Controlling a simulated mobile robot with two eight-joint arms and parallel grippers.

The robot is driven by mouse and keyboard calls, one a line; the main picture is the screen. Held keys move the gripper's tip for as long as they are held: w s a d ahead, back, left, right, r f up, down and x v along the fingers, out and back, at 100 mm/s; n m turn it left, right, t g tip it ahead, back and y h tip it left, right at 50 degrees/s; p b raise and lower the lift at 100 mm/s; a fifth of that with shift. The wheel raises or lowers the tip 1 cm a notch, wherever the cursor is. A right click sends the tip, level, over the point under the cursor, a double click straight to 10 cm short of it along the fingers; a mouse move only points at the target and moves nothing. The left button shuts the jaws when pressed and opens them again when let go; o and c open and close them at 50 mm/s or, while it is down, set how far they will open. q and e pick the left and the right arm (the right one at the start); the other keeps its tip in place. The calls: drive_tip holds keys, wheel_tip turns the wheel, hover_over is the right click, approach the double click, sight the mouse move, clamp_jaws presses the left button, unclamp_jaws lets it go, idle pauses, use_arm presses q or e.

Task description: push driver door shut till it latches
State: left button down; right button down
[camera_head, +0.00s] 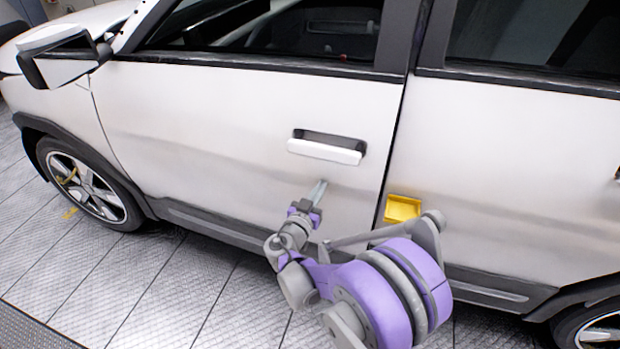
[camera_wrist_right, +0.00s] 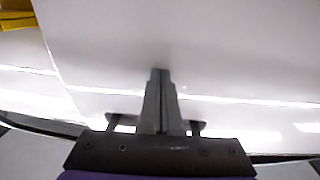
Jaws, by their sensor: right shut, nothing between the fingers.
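The white driver door (camera_head: 240,120) fills the middle of the head view, with its handle (camera_head: 326,147) near its rear edge. A dark gap runs along that rear edge, between it and the rear door. My right gripper (camera_head: 319,190) is shut and empty, its fingertips at the door panel just below the handle. In the right wrist view the shut fingers (camera_wrist_right: 160,74) point at the white panel (camera_wrist_right: 230,60). I cannot tell whether they touch it, or whether the door is latched. My left gripper is not in view.
A yellow piece (camera_head: 402,208) sits at the lower front of the rear door (camera_head: 510,170), close to my right arm. The side mirror (camera_head: 62,60) sticks out at upper left. The front wheel (camera_head: 88,188) is at left. The tiled floor (camera_head: 120,285) beside the car is clear.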

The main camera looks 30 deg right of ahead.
sight(326, 177)
drive_tip(key=shift+n+t+y, duration=0.3)
drive_tip(key=shift+t, duration=0.1)
drive_tip(key=shift+x, duration=2.25)
drive_tip(key=shift+d, duration=0.1)
drive_tip(key=shift+w+d, duration=0.25)
drive_tip(key=shift+d, duration=0.05)
drive_tip(key=v, duration=1)
drive_tip(key=shift+s+d, duration=0.1)
drive_tip(key=shift+s, duration=0.05)
